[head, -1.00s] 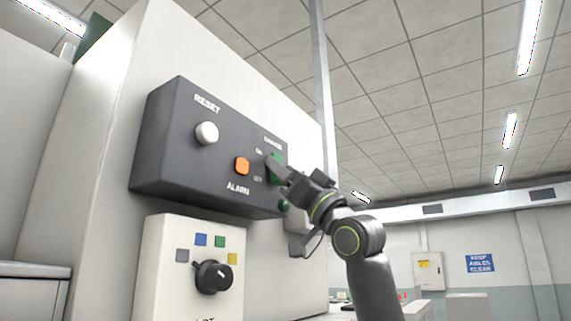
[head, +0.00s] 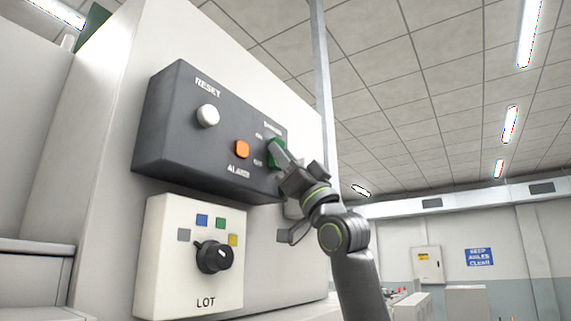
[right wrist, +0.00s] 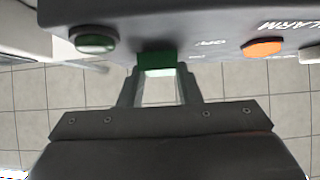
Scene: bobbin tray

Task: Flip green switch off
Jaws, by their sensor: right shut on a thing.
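The green switch (head: 278,152) is on the right end of the dark control box's front face, partly hidden by my right gripper (head: 275,153) in the head view. In the right wrist view the green switch (right wrist: 156,61) sits between the two fingertips of my right gripper (right wrist: 158,76). The gripper is shut on it, reaching up from below. The small labels beside the switch are too blurred to read surely, so I cannot tell its position. My left gripper is not in view.
The dark box (head: 165,125) also carries a white RESET button (head: 208,116) and an orange ALARM button (head: 242,149). A round green button (right wrist: 93,40) is close beside the switch. Below is a pale LOT panel with a black knob (head: 213,257). Open room lies to the right.

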